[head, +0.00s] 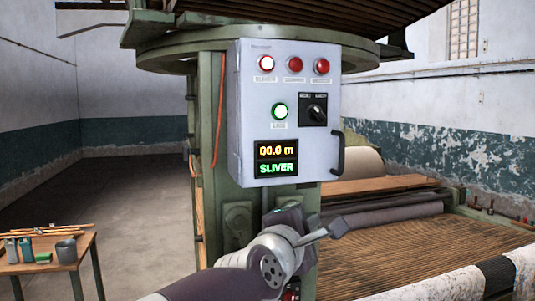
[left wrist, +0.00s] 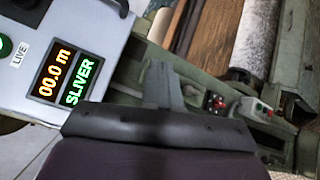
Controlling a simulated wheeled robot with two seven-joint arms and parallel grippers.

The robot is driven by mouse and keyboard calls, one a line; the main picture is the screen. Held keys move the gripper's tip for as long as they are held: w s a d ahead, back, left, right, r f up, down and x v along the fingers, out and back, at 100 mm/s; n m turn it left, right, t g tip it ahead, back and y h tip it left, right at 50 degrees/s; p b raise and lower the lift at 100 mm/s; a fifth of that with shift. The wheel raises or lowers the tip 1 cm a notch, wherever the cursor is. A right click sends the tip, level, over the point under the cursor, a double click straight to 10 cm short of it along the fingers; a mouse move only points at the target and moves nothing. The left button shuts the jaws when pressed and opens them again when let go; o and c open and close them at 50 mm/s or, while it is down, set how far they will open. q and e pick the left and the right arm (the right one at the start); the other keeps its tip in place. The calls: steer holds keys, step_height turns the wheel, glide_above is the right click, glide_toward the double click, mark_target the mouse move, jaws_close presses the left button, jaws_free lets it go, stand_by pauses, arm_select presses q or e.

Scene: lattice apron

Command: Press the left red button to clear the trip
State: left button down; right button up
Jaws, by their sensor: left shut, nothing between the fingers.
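The left red button (head: 266,63) is at the left of a row of three on the grey control box (head: 243,130). Its centre glows white inside a red rim. The middle red button (head: 295,65) and the right red button (head: 322,66) look darker. My left gripper (head: 338,229) is shut and empty, below the box and to the right of its lower edge, apart from the buttons. In the left wrist view its fingers (left wrist: 161,84) are together beside the box's display (left wrist: 62,74); the red buttons are outside that view. My right gripper is not in view.
A lit green button (head: 279,111), a black selector switch (head: 314,110) and a display (head: 276,158) reading 00.0 m SLIVER share the box. A black handle (head: 339,153) sticks out at its right. A machine bed (head: 430,250) lies right; a small table (head: 83,246) stands left.

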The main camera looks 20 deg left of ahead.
mark_target(271, 63)
arm_select(q)
steer(key=s+r+n+t+p, duration=0.1)
steer(key=r+n, duration=0.3)
steer(key=r, duration=0.5)
steer(key=s+a+r+n+t+y+p, duration=0.1)
steer(key=s+r+n+t+p, duration=0.1)
steer(key=r, duration=0.7)
steer(key=s+a+r+n+t+p, duration=0.1)
steer(key=s+r+n+t, duration=0.2)
steer(key=r+n, duration=0.3)
step_height(271, 63, up, 3)
steer(key=shift+s+n+t, duration=0.3)
steer(key=shift+s+n, duration=0.1)
steer(key=shift+s, duration=0.4)
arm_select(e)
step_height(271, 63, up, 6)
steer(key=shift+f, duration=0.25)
arm_select(q)
steer(key=shift+d, duration=0.1)
steer(key=shift+y, duration=0.4)
steer(key=shift+w+a+b, duration=0.85)
steer(key=shift+w, duration=0.4)
steer(key=shift+w+a+b, duration=0.8)
steer(key=shift+w+b, duration=0.1)
steer(key=shift+w, duration=0.3)
steer(key=shift+w+a+b, duration=0.85)
steer(key=shift+w, duration=0.4)
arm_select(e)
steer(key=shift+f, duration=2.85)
